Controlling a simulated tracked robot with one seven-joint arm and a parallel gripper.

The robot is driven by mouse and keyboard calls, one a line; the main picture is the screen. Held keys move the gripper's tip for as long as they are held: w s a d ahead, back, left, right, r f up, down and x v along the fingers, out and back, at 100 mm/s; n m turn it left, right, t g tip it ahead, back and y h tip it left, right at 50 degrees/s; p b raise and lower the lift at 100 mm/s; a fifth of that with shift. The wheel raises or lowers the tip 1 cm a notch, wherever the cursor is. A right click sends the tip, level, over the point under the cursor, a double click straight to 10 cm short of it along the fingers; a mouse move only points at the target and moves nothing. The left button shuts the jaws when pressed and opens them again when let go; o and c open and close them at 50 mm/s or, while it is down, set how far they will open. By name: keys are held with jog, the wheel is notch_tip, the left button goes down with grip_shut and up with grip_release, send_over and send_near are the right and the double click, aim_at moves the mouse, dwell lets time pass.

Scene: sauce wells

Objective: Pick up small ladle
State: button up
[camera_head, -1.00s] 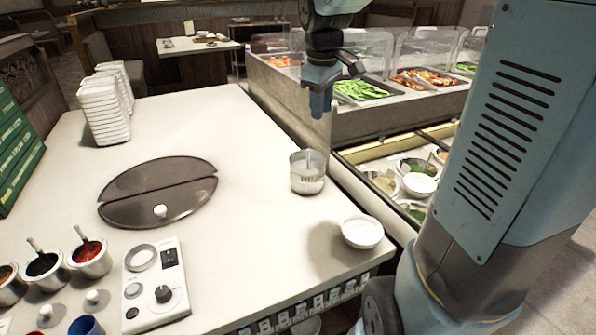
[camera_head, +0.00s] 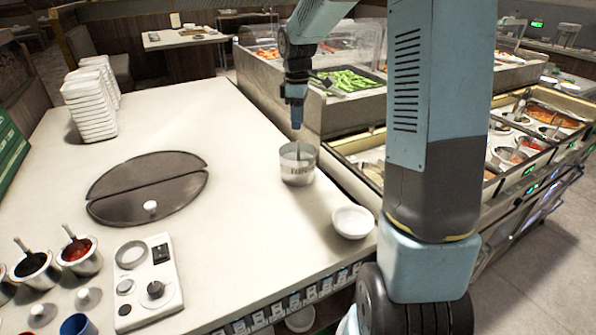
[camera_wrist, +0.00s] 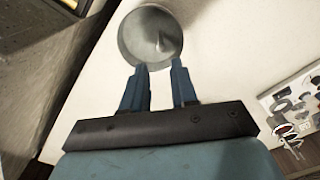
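A round metal pot (camera_head: 298,172) stands on the white counter, with a thin upright handle (camera_head: 298,152) showing inside it, perhaps of a ladle. The wrist view shows the pot (camera_wrist: 128,45) from above, with a pale pointed shape (camera_wrist: 163,43) inside, too blurred to name. My gripper (camera_head: 296,122) points down just above the pot. In the wrist view my gripper (camera_wrist: 159,66) is open, with nothing between its fingers. Two metal sauce cups at lower left hold handled utensils, one in dark sauce (camera_head: 24,246) and one in red sauce (camera_head: 69,234).
A white bowl (camera_head: 352,222) sits at the counter's right edge. A dark oval lid (camera_head: 150,187) and a control panel (camera_head: 150,285) lie to the left. Stacked white dishes (camera_head: 90,105) stand behind. A food bar with clear guards (camera_head: 345,45) is beyond the counter.

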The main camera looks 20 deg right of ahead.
aim_at(298, 141)
notch_tip(298, 141, down, 11)
jog(key=shift+s+d+r, duration=0.15)
jog(key=shift+r, duration=0.05)
dwell(0.4)
grip_shut()
